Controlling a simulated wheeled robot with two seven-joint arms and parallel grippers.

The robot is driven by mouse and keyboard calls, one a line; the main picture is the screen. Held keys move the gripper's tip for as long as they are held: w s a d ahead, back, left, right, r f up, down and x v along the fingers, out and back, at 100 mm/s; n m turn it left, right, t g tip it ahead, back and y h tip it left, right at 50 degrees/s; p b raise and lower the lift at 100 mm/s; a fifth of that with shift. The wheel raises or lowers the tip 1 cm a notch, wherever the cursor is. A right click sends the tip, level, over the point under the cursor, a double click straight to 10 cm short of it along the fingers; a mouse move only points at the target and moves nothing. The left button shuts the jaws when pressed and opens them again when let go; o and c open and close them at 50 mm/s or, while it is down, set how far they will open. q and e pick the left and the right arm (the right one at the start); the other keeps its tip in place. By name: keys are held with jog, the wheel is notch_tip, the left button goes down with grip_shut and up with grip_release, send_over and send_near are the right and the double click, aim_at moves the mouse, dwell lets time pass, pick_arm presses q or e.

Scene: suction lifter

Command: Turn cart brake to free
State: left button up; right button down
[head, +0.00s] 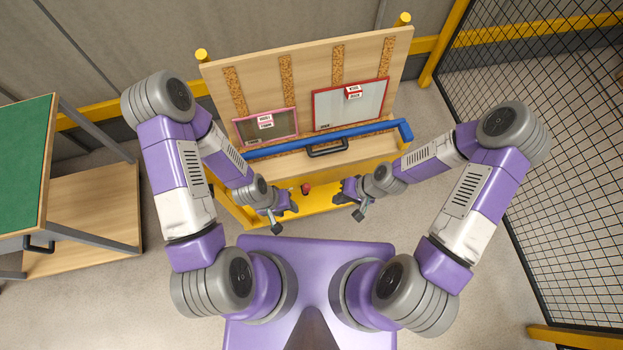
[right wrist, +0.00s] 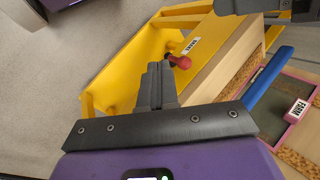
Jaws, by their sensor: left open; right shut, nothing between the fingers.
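The yellow cart (head: 322,203) stands in front of my base and carries an upright wooden board. Its brake has a red knob (head: 306,188) low on the yellow front, between my two grippers. In the right wrist view the red knob (right wrist: 181,62) sits on the yellow plate beside a white label (right wrist: 191,45). My right gripper (head: 344,194) is shut and empty, right of the knob in the head view. Its closed fingers (right wrist: 158,82) point toward the knob and appear apart from it. My left gripper (head: 288,203) is open, left of the knob.
A pink-framed panel (head: 280,128) and a red-framed panel (head: 350,103) lean on the wooden board (head: 310,65) behind a blue bar (head: 355,132) and black handle (head: 328,149). A green-topped table (head: 22,165) stands left. A mesh fence (head: 540,130) stands right.

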aim_at(306, 189)
jog(key=w+d+f+n+y+b, duration=0.2)
jog(key=w+d+n+b, duration=0.15)
jog(key=w+b, duration=0.45)
pick_arm(q)
notch_tip(306, 189, down, 12)
jog(key=b, duration=0.1)
jog(key=shift+r+b, duration=0.15)
jog(key=shift+b, duration=0.25)
pick_arm(e)
jog(key=a+r+x, duration=0.2)
jog(key=x, duration=1)
jog(key=shift+g, duration=0.3)
pick_arm(q)
jog(key=shift+s, duration=0.1)
pick_arm(e)
jog(key=shift+a+m, duration=0.1)
jog(key=shift+m, duration=0.15)
